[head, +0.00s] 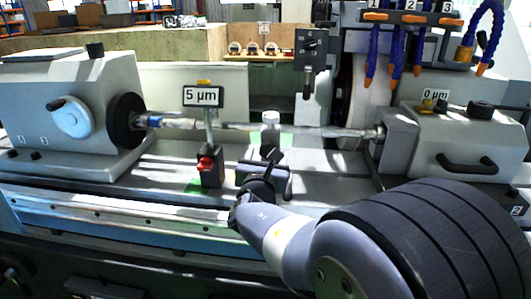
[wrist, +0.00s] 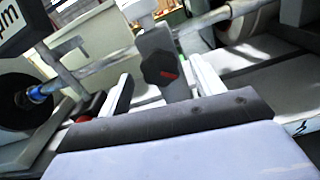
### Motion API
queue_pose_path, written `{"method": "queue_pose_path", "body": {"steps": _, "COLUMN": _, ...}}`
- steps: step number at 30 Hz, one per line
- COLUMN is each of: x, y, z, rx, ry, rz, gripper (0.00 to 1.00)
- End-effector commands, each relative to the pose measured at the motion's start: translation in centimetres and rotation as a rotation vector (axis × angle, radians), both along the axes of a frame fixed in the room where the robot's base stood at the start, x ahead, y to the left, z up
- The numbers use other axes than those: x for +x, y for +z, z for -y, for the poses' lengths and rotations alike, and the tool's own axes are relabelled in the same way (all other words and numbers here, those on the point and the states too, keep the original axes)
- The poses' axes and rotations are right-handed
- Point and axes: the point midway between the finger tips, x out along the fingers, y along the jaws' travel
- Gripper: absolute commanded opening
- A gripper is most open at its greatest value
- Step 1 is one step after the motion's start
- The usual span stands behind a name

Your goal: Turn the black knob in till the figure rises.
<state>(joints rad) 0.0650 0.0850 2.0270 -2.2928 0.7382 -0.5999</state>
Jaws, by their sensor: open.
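The black knob (wrist: 160,68), lobed with a red mark, sits on a grey upright block (wrist: 155,40) in the wrist view. My gripper (wrist: 163,86) is open, with one pale finger on each side of the knob. Gaps show between the fingers and the knob. In the head view my arm's end hides the knob. A display reading 5 µm (head: 203,96) stands left of the knob on a black gauge base. A second display reading 0 µm (head: 435,95) sits on the right-hand housing. Part of a display (wrist: 18,22) is cut off at the wrist view's upper left.
A long shaft (head: 315,130) runs between the left headstock (head: 110,75) and the right housing (head: 455,140), behind the knob. The gauge base (head: 210,165), with a red button, stands close left of my gripper. A grinding wheel (head: 368,90) and blue hoses (head: 395,45) are behind.

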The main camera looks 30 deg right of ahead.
Motion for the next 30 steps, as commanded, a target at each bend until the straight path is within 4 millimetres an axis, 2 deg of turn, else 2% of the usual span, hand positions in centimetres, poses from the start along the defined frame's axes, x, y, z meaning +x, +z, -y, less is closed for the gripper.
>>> {"method": "queue_pose_path", "body": {"steps": 6, "x": 1.4, "y": 0.0, "z": 1.0, "rx": 0.001, "ry": 0.000, "rz": -0.001, "gripper": 0.63}}
{"method": "queue_pose_path", "body": {"steps": 15, "x": 1.6, "y": 0.0, "z": 1.1, "rx": 0.001, "ry": 0.000, "rz": 0.001, "gripper": 0.63}}
{"method": "queue_pose_path", "body": {"steps": 30, "x": 1.6, "y": 0.0, "z": 1.1, "rx": 0.001, "ry": 0.000, "rz": 0.001, "gripper": 0.23}}
